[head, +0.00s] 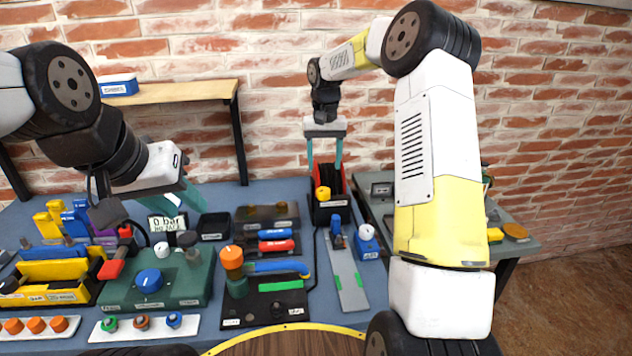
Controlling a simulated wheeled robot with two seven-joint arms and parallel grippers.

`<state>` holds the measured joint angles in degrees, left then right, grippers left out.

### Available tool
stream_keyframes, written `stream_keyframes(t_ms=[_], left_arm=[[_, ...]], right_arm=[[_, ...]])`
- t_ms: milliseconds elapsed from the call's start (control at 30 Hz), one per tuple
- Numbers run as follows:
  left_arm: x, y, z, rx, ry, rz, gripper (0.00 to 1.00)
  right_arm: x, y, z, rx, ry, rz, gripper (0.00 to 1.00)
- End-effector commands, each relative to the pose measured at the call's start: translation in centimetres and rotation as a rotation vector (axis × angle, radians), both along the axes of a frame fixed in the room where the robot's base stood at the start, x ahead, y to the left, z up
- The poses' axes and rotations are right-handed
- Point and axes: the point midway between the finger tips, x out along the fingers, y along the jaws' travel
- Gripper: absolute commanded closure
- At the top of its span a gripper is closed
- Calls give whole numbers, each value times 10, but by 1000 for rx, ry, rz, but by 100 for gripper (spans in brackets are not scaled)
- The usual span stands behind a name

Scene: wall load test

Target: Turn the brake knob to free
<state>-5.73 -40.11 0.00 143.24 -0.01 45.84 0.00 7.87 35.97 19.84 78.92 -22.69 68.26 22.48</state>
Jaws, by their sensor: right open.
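My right gripper (324,166) is open, its two teal fingers pointing down above a red and black unit (332,208) near the wall. A yellow knob (322,193) sits on the front of that unit, just below the fingers. It looks apart from them. A large blue knob (149,281) sits on a green box (188,285) at the left. The labels are too small to read, so I cannot tell which knob is the brake knob. My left gripper (182,200) hangs over the back of the green box, by a small display; its opening is unclear.
An orange-topped post (231,257) and a blue handle (278,267) stand on a black panel right of the green box. A wooden shelf (180,92) is at the back left. My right arm hides part of the right side.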

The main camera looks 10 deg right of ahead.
Motion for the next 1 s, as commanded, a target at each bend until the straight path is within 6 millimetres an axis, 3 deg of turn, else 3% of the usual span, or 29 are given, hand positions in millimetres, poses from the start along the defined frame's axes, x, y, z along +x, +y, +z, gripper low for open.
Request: stream_keyframes(t_ms=[167, 700, 1000], left_arm=[[0, 0, 0, 0, 0, 0, 64], [0, 0, 0, 0, 0, 0, 64], [0, 0, 0, 0, 0, 0, 64]], right_arm=[[12, -1, -21, 4, 26, -21, 41], [12, -2, -92, 4, 29, -22, 41], [13, -2, -99, 4, 26, -22, 41]])
